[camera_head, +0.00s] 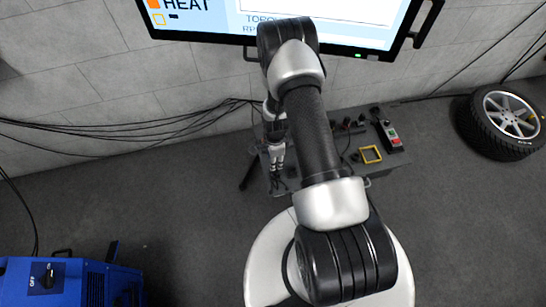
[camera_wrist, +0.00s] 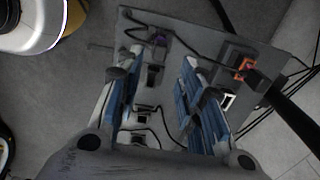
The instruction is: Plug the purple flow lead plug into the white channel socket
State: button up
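A white-framed socket (camera_wrist: 228,101) is on the panel's right side, just right of my right finger. My gripper (camera_wrist: 157,72) is open above the panel, its blue-padded fingers wide apart with nothing visible held between them. In the head view my gripper (camera_head: 276,158) points down over the panel's left part; the purple part is not distinguishable there.
An orange connector (camera_wrist: 245,67) with a thick black lead is at the panel's right. Several dark sockets and thin cables lie between my fingers. In the head view, a button box (camera_head: 390,136) and yellow frame (camera_head: 370,154) are right; a wheel (camera_head: 503,122) stands further right.

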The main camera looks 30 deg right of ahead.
jog(key=shift+f+b, duration=3.1)
jog(key=shift+f, duration=1.4)
jog(key=shift+c, duration=0.6)
grip_shut()
jog(key=shift+r, duration=0.1)
jog(key=shift+r+p, duration=2.35)
jog(key=shift+r, duration=1.2)
